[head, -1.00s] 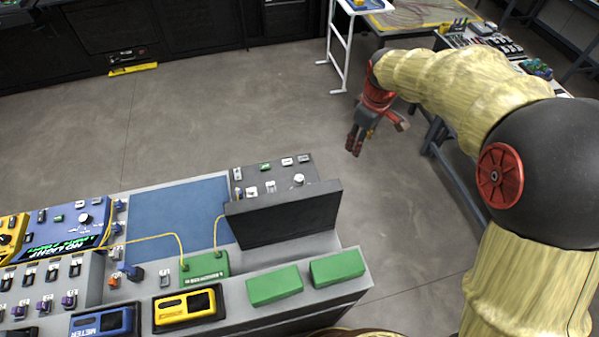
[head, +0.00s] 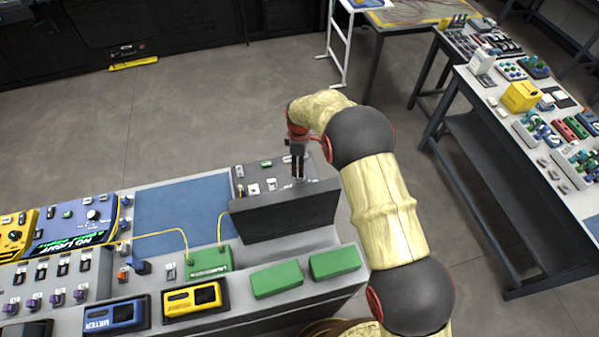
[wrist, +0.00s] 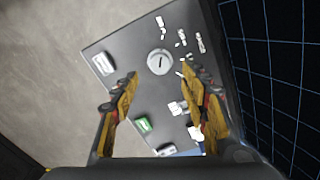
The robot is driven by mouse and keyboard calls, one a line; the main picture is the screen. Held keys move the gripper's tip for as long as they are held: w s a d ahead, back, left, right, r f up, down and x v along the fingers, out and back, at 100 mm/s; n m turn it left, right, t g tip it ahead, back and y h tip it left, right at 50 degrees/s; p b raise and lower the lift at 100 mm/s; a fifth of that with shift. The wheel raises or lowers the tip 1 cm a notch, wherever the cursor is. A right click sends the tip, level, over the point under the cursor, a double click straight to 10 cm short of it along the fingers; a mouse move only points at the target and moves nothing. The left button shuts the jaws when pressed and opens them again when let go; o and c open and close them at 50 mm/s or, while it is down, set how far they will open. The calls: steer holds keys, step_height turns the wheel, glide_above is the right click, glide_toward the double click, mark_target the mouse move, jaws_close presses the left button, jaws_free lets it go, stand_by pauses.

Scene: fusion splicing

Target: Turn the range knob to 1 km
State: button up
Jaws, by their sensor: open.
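The range knob (wrist: 158,62) is a round, pale grey dial with a dark pointer line, on the dark panel of a box (wrist: 105,42). Small white labels (wrist: 180,37) lie near it, too blurred to read. In the wrist view my gripper (wrist: 158,76) is open, with one finger on each side of the knob's line and the knob just beyond the fingertips. In the head view my gripper (head: 298,173) points down over the panel and mostly hides the knob. I see no clear contact between the fingers and the knob.
The box's raised dark front wall (head: 285,212) stands close to my gripper. A green button (wrist: 144,124) and white labelled parts (wrist: 178,108) share the panel. To the left are a blue mat (head: 182,210) and a blue unit (head: 72,228) reading "NO LIGHT".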

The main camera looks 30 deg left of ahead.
step_height(320, 180, down, 6)
steer(key=shift+f, duration=0.1)
steer(key=shift+c, duration=1.1)
steer(key=c, duration=0.9)
